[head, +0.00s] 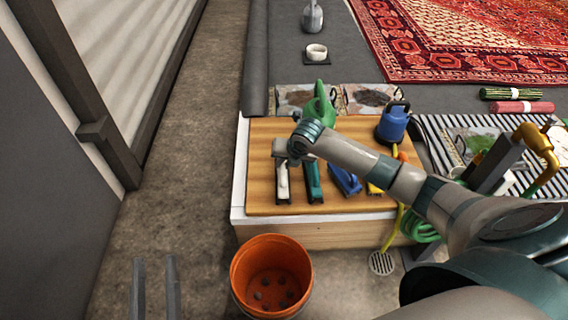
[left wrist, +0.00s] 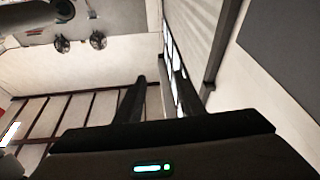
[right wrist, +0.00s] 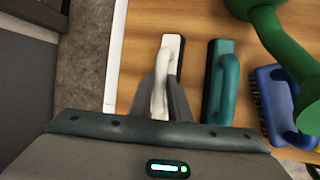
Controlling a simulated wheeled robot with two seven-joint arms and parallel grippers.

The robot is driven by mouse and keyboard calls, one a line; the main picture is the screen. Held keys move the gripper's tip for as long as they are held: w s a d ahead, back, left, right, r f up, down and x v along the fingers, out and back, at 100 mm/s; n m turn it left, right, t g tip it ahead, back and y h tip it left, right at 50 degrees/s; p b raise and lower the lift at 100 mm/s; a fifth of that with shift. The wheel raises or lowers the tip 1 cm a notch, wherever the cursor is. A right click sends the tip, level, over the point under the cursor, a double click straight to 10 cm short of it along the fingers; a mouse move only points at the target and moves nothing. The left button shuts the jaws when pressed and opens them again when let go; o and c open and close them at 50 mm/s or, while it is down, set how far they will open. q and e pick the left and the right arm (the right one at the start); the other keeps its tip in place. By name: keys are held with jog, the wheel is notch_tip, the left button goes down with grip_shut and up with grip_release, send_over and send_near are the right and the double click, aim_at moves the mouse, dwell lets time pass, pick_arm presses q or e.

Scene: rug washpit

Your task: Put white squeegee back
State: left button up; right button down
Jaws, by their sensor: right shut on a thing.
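The white squeegee (head: 283,180) lies on the wooden board (head: 340,126), at the left end of a row of tools. In the right wrist view its white handle (right wrist: 160,85) runs between my right gripper's fingers (right wrist: 163,98), which are shut on it. In the head view the right gripper (head: 281,150) reaches over the board, and my arm covers part of the row. My left gripper (head: 156,285) is in the head view's lower left, away from the board; its two fingers stand apart with nothing between them.
A teal squeegee (right wrist: 217,85) lies close to the right of the white one, then a blue brush (head: 346,182) and a yellow tool (head: 374,188). An orange bucket (head: 271,276) stands in front.

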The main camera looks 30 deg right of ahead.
jog(key=c, duration=1.7)
grip_release()
jog(key=shift+o, duration=0.2)
jog(key=shift+r, duration=0.15)
